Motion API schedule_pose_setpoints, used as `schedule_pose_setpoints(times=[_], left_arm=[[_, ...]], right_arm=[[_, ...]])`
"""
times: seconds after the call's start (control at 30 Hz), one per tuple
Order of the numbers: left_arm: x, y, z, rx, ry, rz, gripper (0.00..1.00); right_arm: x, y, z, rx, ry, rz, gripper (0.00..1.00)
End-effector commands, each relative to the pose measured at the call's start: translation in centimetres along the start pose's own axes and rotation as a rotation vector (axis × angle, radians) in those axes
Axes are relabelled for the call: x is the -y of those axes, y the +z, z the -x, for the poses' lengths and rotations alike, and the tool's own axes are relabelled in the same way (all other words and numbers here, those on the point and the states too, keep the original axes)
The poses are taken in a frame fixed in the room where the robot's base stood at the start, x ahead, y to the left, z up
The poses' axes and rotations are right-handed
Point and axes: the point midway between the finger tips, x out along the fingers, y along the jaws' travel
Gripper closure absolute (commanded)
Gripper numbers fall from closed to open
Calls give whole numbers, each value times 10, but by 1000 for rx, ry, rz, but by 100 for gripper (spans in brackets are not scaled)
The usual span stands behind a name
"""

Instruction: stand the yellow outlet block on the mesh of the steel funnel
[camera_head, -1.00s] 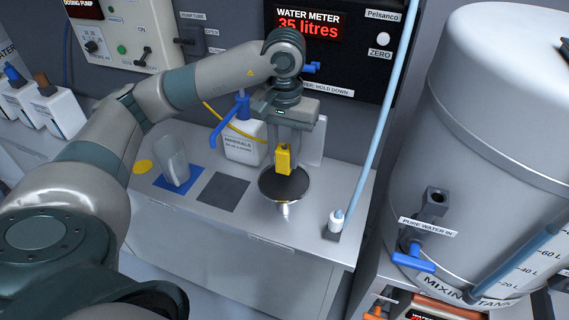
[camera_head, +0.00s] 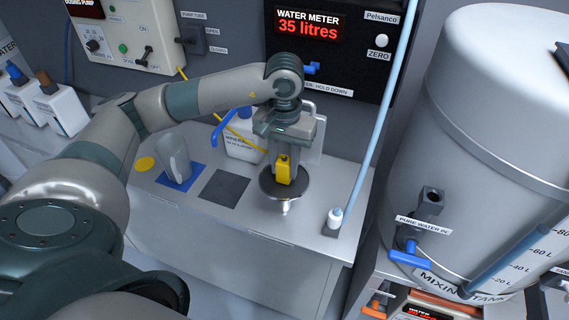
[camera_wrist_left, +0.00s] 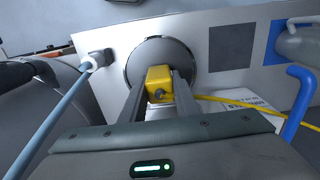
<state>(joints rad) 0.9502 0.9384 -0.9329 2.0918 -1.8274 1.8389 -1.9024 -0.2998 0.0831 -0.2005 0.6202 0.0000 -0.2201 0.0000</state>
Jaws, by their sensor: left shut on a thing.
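The yellow outlet block (camera_head: 283,170) is held upright between the fingers of my left gripper (camera_head: 283,160), which is shut on it. The block is over the dark mesh of the steel funnel (camera_head: 298,192); I cannot tell whether its bottom touches the mesh. In the left wrist view the block (camera_wrist_left: 159,80) sits between the two fingers of the gripper (camera_wrist_left: 158,88), in front of the round funnel (camera_wrist_left: 150,50). A yellow cord (camera_wrist_left: 228,101) runs off to the right there. My right gripper is not in view.
A white minerals jug (camera_head: 243,146) stands behind the funnel. A clear beaker (camera_head: 175,158) is on a blue mat, beside a dark square mat (camera_head: 224,188). A blue hose with a white fitting (camera_head: 334,217) stands at the bench's right corner. A mixing tank (camera_head: 470,130) is farther right.

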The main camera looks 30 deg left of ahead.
Motion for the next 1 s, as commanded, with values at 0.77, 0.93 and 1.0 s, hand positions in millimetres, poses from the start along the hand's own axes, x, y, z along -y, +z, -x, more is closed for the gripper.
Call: schedule_pose_setpoints(times=[0.77,0.93,1.0], left_arm=[[-1,-1,6,-3,2,0,53],[0,-1,25,-5,2,-1,53],[-1,-1,36,-5,3,-1,53]], right_arm=[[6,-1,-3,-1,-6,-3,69],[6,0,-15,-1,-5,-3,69],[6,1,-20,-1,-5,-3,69]])
